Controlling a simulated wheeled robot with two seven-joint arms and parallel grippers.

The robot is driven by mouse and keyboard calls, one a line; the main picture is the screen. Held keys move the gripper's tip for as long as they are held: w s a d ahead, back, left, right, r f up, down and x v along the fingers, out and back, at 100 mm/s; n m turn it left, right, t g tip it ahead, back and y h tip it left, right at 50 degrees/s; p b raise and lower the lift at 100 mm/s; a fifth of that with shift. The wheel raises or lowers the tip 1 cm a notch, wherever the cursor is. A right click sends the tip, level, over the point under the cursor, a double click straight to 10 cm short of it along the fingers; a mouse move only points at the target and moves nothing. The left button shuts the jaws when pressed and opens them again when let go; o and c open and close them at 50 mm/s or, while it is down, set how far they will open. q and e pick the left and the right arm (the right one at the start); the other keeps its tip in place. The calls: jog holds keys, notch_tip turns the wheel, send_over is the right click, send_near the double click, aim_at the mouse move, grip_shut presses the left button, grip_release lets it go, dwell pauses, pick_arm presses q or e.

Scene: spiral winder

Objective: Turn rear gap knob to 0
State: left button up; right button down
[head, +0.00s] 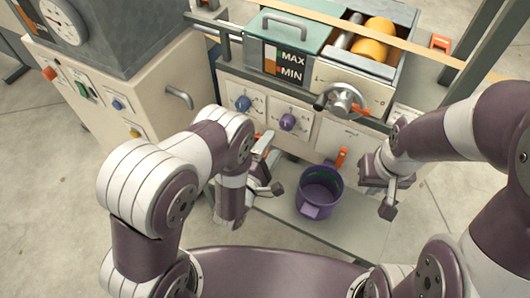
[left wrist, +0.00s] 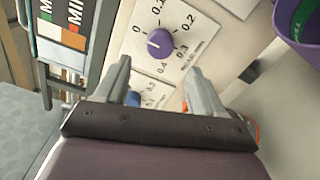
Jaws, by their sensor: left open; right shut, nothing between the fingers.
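Two dial knobs sit on the machine's front panel: a blue knob (head: 243,103) on the left and a purple knob (head: 288,121) on the right. I cannot read which is labelled rear. In the left wrist view the purple knob (left wrist: 160,43) shows a scale from 0 to 0.4; its exact setting is unclear. The blue knob (left wrist: 133,98) is partly hidden behind my left fingers. My left gripper (head: 266,166) is open, below and in front of the panel; its fingers (left wrist: 160,85) are apart from the purple knob. My right gripper (head: 387,207) is shut and empty, right of the purple bucket.
A purple bucket (head: 320,188) stands on the low shelf between my grippers. An orange lever (head: 341,157) and a handwheel (head: 343,101) are on the panel's right. A cabinet (head: 105,85) with buttons and a gauge stands at the left.

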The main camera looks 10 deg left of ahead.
pick_arm(q)
jog(key=v, duration=0.4)
jog(key=shift+s+a, duration=0.1)
jog(key=shift+s, duration=0.1)
